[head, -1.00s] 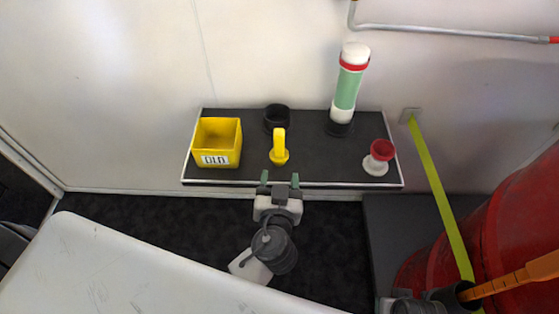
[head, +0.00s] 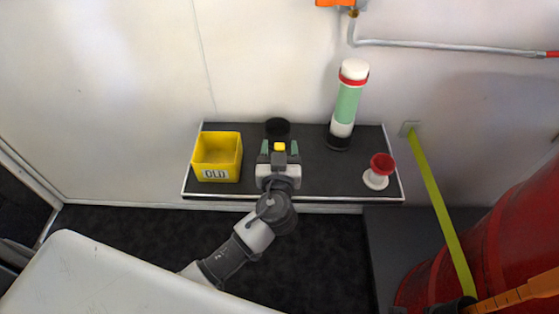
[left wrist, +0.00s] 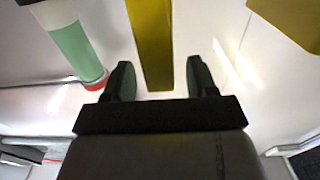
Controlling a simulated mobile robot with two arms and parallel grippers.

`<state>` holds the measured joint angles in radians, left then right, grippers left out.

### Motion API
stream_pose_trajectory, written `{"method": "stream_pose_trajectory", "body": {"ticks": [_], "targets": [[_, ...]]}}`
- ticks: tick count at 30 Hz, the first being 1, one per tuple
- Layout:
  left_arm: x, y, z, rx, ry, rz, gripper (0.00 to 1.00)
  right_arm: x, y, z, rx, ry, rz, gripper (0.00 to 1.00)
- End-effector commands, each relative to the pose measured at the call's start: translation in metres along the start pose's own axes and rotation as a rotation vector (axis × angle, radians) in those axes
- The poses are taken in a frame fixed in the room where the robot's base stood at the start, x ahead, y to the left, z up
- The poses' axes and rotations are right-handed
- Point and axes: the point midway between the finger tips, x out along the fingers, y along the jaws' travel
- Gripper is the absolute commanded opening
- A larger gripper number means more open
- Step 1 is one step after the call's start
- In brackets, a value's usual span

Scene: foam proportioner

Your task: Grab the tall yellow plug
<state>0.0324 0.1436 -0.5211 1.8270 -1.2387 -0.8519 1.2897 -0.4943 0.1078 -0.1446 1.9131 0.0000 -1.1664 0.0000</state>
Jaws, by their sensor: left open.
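The tall yellow plug (head: 279,147) stands on the dark shelf (head: 330,178). In the head view only its top shows, as my left gripper (head: 279,152) hides the rest. In the left wrist view the plug (left wrist: 150,45) is a yellow bar between the two dark fingers (left wrist: 160,80). The fingers are open, one on each side, with a visible gap to the plug on both sides. My right gripper is not clearly seen.
A yellow bin marked OLD (head: 217,158) stands left of the plug. A dark round socket (head: 277,127) is behind it. A green and white cylinder (head: 347,105) and a red and white plug (head: 378,171) are to the right. The wall is close behind.

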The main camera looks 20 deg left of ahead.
Motion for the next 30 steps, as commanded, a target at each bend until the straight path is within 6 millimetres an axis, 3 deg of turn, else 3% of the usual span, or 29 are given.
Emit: {"method": "stream_pose_trajectory", "body": {"ticks": [9, 20, 30], "targets": [[0.0056, -0.0003, 0.0003, 0.000, 0.000, 0.000, 0.56, 0.0019, -0.0003, 0.0005, 0.000, 0.000, 0.000, 0.51], [0.0053, -0.0002, 0.0003, 0.000, 0.000, 0.000, 0.01, 0.0017, -0.0005, 0.0003, 0.000, 0.001, -0.001, 0.51], [0.0053, -0.0001, -0.0026, 0.000, 0.000, 0.000, 0.00, 0.0007, -0.0005, -0.0002, 0.000, 0.002, -0.001, 0.51]]}}
